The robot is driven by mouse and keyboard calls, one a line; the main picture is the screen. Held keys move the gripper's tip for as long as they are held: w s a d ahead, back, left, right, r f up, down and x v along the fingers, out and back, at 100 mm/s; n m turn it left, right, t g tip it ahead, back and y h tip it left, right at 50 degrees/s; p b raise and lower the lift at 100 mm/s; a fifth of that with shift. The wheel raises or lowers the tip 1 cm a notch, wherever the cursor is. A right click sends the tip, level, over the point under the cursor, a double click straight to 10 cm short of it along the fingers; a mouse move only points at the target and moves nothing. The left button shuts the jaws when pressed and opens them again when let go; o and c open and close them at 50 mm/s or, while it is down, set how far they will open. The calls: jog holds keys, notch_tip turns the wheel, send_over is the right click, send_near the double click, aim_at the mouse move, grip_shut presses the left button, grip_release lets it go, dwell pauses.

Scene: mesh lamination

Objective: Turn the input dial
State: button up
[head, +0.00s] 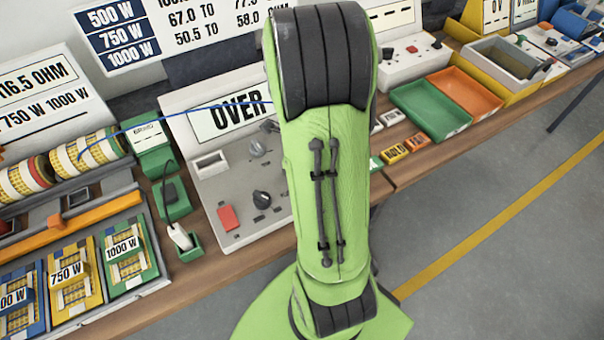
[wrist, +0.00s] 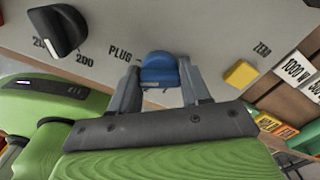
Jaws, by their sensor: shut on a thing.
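A blue dial (wrist: 160,68) sits on a grey panel (wrist: 210,22) in the wrist view, with the word PLUG and a short mark to its left. My gripper (wrist: 159,80) has one finger on each side of this dial and is shut on it. A black dial (wrist: 57,30) with the numbers 20 and 200 beside it is at the upper left of the wrist view. In the head view, my green arm hides the gripper and the blue dial. The tester's display (head: 237,116) reads OVER, and a black dial (head: 262,199) shows left of my arm.
A yellow button (wrist: 241,74) is right of the gripper in the wrist view. In the head view, a red button (head: 228,217) and a white plug (head: 181,237) lie left of my arm. Green (head: 430,108) and orange (head: 463,92) trays stand at the right.

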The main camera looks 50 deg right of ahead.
jog(key=shift+m, duration=1.7)
jog(key=o, duration=1)
notch_tip(320, 180, up, 16)
jog(key=p, duration=0.4)
jog(key=shift+p, duration=0.35)
jog(key=shift+f, duration=0.15)
